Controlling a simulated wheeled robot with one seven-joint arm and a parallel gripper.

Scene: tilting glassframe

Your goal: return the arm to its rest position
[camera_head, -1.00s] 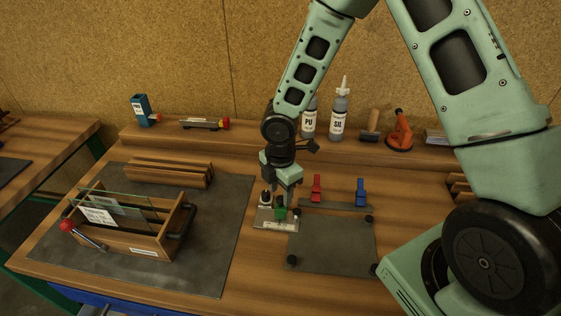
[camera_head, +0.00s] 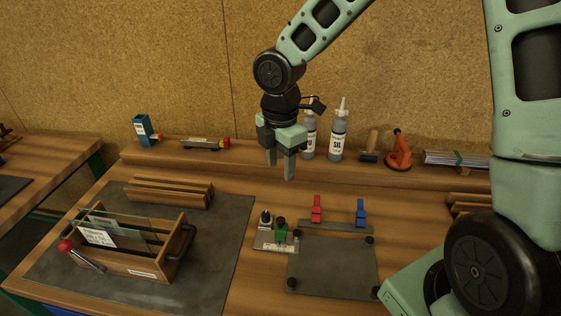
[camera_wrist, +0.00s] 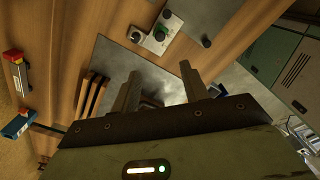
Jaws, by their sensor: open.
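My green arm reaches across from the right in the head view. My gripper (camera_head: 280,172) hangs fingers down above the bench, in front of the back shelf. Its two fingers are apart with nothing between them. In the wrist view the open fingers (camera_wrist: 162,92) point out over the bench, clear of any object.
A wooden carrier with glass panes (camera_head: 138,262) stands on the dark mat (camera_head: 205,275) at left. Red (camera_head: 317,209) and blue (camera_head: 360,211) clamps stand by a grey plate (camera_head: 332,270). Bottles (camera_head: 338,137) and an orange tool (camera_head: 398,155) line the shelf.

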